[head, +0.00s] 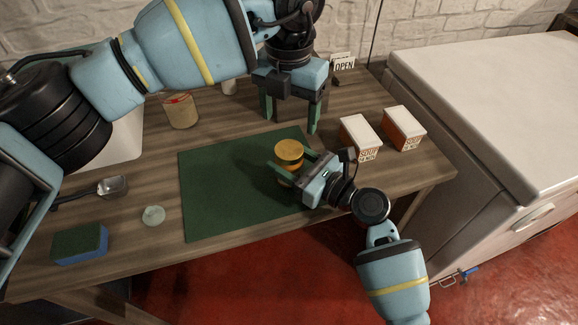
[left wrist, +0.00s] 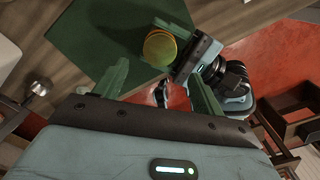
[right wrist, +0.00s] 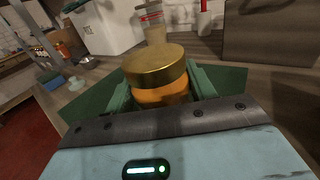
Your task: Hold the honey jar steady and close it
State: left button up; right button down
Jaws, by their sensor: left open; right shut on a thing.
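The honey jar (right wrist: 165,97) is amber with a gold lid (right wrist: 155,66) on top. It stands upright on the green mat (head: 215,190), and its lid also shows in the head view (head: 289,151) and the left wrist view (left wrist: 160,48). I cannot tell whether the lid is tight. My right gripper (head: 293,168) is shut on the jar's body from the near right, one finger on each side, below the lid. My left gripper (head: 290,112) is open and empty, pointing down above the mat's back edge, behind the jar and apart from it.
Two white-topped soup boxes (head: 360,139) (head: 404,130) stand right of the mat. A beige canister (head: 181,111) and an OPEN sign (head: 344,62) are at the back. The mat's left half is clear.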

aim_at(289, 149)
pick_arm(q)
jog(key=shift+f, duration=4.05)
jog(key=c, duration=1)
jog(key=shift+m, duration=0.9)
jog(key=o, duration=1.2)
jog(key=shift+c, duration=0.2)
jog(key=shift+r, duration=0.1)
notch_tip(289, 149, up, 12)
